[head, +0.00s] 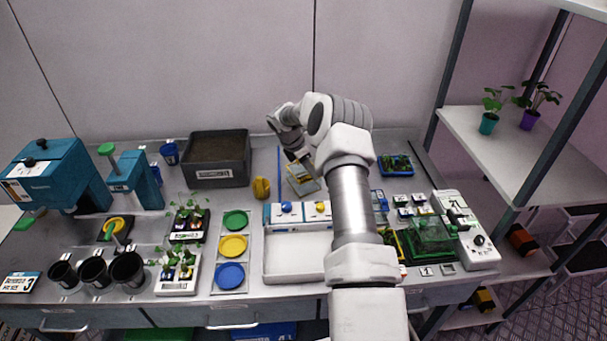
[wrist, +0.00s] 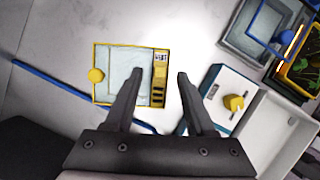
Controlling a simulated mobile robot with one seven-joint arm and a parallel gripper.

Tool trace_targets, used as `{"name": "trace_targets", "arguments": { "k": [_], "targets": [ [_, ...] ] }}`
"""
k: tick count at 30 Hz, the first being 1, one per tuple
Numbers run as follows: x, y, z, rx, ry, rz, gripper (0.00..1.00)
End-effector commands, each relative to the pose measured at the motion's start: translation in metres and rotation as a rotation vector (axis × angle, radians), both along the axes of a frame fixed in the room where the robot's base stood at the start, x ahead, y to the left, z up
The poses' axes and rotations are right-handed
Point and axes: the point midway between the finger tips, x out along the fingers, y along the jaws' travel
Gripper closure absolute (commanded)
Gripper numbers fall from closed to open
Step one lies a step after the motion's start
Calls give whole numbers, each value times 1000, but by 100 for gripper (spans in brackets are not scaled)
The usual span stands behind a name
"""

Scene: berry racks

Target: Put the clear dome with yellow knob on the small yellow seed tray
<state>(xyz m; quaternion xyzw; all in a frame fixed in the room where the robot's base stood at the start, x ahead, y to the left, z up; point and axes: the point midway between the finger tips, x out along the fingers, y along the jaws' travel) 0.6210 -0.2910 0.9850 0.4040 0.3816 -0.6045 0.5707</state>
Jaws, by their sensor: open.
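The clear dome (wrist: 125,72) has a yellow rim and a yellow knob, which shows at its left in the wrist view. In the head view the dome (head: 303,184) stands on the bench just below my wrist. My gripper (wrist: 160,74) is open and empty, its fingers pointing at the dome's right part; I cannot tell the height gap. A yellow-edged seed tray (wrist: 283,68) with green seedlings shows at the right edge of the wrist view, partly cut off. In the head view a yellow edge (head: 389,240) shows beside my arm, which hides part of that area.
A white box (wrist: 220,85) with a yellow knob stands right of the dome, beside a white bin (head: 292,267). A clear blue-edged piece (wrist: 262,35) is close to the yellow tray. A green dome (head: 432,234) stands at the right. A blue stick (head: 279,165) lies left of the dome.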

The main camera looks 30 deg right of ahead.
Motion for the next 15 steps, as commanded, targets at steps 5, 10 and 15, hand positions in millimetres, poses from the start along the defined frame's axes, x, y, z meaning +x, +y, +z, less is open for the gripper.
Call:
{"name": "trace_targets", "arguments": {
  "k": [5, 10, 15],
  "targets": [
    [0, -2, -4, -1, -1, 0, 45],
    [0, -2, -4, -1, -1, 0, 54],
    [0, -2, -3, -1, -1, 0, 85]
  ]
}}
